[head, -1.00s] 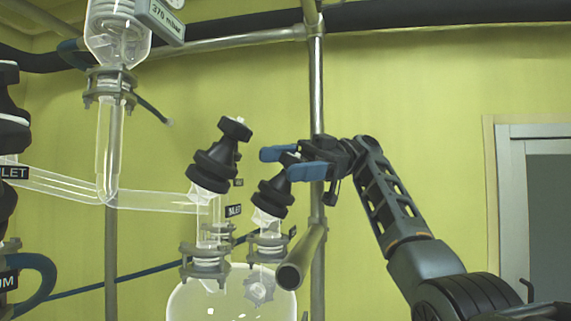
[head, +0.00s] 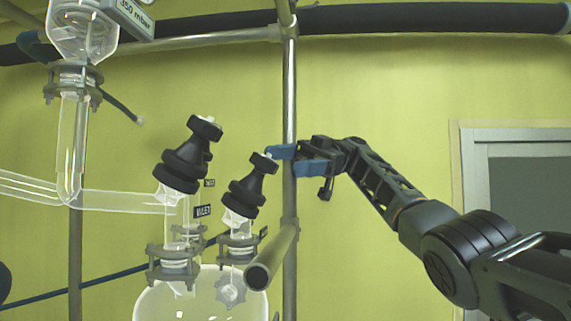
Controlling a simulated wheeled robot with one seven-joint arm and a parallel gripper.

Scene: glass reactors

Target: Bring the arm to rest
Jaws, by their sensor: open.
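My gripper (head: 291,160) has blue fingers, one above the other in the picture, spread apart with nothing between them. My arm reaches in from the lower right. The gripper appears just right of the smaller black valve (head: 250,185), in front of the vertical metal pole (head: 290,100) in the picture. The upper fingertip shows close to the top of that valve; I cannot tell whether they touch. A larger black valve (head: 187,160) stands tilted further left.
The round glass vessel (head: 200,297) sits below the valves. A horizontal pipe end (head: 262,270) points forward. The wall to the right is clear, with a door frame (head: 475,200).

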